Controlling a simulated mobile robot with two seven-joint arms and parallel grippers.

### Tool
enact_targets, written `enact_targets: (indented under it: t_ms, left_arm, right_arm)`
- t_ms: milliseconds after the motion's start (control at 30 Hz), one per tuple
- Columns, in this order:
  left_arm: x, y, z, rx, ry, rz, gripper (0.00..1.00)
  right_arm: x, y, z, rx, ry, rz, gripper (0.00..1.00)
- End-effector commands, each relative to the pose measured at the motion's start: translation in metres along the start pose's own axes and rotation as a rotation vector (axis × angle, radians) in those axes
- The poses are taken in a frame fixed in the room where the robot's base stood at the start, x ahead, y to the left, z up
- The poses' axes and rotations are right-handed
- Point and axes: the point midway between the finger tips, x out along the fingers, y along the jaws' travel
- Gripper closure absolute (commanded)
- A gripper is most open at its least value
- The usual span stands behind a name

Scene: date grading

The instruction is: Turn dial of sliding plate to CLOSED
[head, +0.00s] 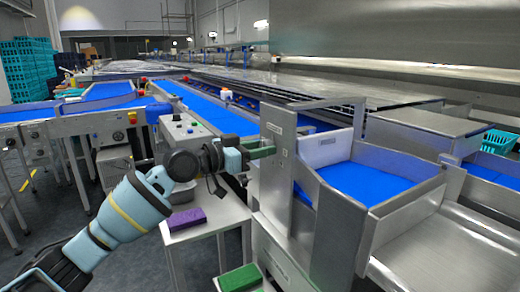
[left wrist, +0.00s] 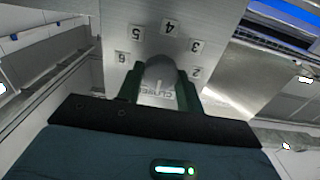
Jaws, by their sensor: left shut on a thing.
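My left gripper (head: 262,152) reaches the upright metal plate (head: 272,185) from the left, its green fingers level with the plate's upper part. In the left wrist view the gripper (left wrist: 161,88) is shut on a rounded grey dial (left wrist: 160,71), one green finger on each side. Number labels 2 to 6 ring the dial on the metal plate (left wrist: 150,20) and appear upside down. A partly hidden label, apparently CLOSED (left wrist: 160,94), lies between the fingers. A small pale mark shows near it; where the dial points is hard to tell. My right gripper is not in view.
A metal hopper with a blue bed (head: 365,182) stands right of the plate. A purple block (head: 187,218) lies on a small table below my left arm. A green block (head: 240,278) is lower down. Blue conveyors (head: 205,108) run behind.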

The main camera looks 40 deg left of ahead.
Motion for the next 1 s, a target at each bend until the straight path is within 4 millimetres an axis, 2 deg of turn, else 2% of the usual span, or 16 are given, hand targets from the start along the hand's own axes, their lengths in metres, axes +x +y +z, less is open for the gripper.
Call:
enact_targets:
  t_ms: [200,233,367,733,1000]
  left_arm:
    - [0.000,0.000,0.002,0.003,-0.004,0.001,0.86]
    - [0.000,0.000,0.002,0.003,-0.004,0.001,0.60]
    - [0.000,0.000,0.001,0.002,-0.003,0.000,0.43]
    - [-0.003,0.000,0.001,0.001,-0.002,0.000,0.42]
    - [-0.032,0.000,0.003,0.002,-0.006,-0.001,0.42]
  right_arm:
    - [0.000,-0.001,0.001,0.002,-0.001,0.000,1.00]
    - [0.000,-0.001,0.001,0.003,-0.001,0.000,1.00]
    - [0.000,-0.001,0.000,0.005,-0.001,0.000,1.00]
    - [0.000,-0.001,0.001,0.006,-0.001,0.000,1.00]
    - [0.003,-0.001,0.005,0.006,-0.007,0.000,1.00]
